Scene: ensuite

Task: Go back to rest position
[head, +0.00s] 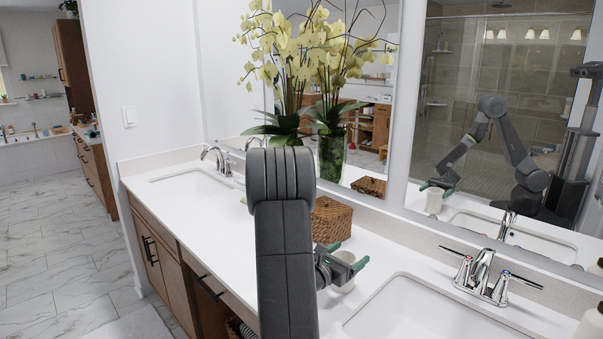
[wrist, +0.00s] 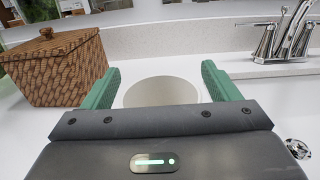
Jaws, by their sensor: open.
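My gripper (head: 347,258) is over the white counter, partly hidden behind my own arm in the head view. In the wrist view my gripper (wrist: 157,88) is open, its two green fingers apart. A white cup (wrist: 162,91) stands on the counter between and just beyond the fingers, its lower part hidden by the gripper body. In the head view the cup (head: 345,284) shows only partly behind the gripper. I cannot tell whether the fingers touch it.
A lidded wicker basket (head: 332,221), also in the wrist view (wrist: 54,69), stands left of the cup. The near sink (head: 420,312) and its chrome faucet (head: 484,274) lie to the right. A vase of yellow orchids (head: 331,155) stands by the mirror. The tiled floor (head: 55,245) at left is clear.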

